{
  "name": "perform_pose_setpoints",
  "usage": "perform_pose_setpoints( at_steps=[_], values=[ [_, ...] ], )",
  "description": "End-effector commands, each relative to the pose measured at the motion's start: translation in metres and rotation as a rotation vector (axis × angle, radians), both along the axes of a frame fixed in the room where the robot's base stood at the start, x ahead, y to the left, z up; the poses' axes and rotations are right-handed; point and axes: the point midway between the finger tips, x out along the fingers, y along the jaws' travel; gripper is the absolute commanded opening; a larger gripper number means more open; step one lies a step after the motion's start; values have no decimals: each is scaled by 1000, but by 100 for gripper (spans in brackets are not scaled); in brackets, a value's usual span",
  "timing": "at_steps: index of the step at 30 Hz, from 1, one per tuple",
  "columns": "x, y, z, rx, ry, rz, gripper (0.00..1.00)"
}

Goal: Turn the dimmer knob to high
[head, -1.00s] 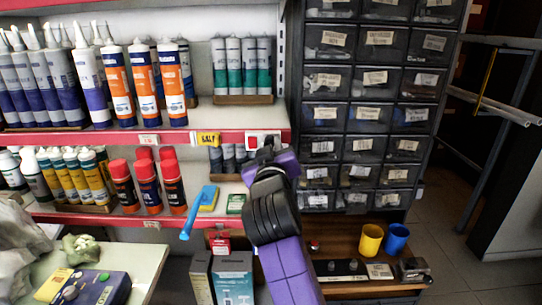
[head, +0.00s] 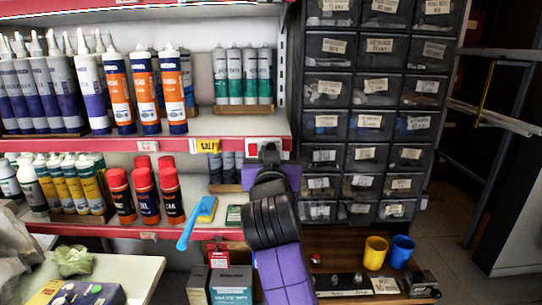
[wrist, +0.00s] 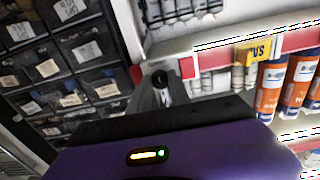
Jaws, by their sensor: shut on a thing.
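The dimmer knob is hidden in the head view. In the wrist view, a small dark round knob (wrist: 160,76) shows between the tips of my gripper (wrist: 160,90). My gripper is shut on it, with the grey fingers close together in front of the shelf edge. I cannot read the knob's setting or any marks around it.
Orange-and-white tubes (head: 144,95) stand on the shelf left of my arm, with red-capped cans (head: 145,195) below. A dark drawer cabinet (head: 366,110) stands close on the right. Yellow (head: 376,252) and blue (head: 402,251) cups sit on the lower counter.

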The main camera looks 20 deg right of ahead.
Motion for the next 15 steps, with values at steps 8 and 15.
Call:
perform_pose_setpoints(
  at_steps=[8,15],
  values=[
    [0,0,-4,0,7,-1,32],
    [0,0,-2,0,3,0,32]
  ],
)
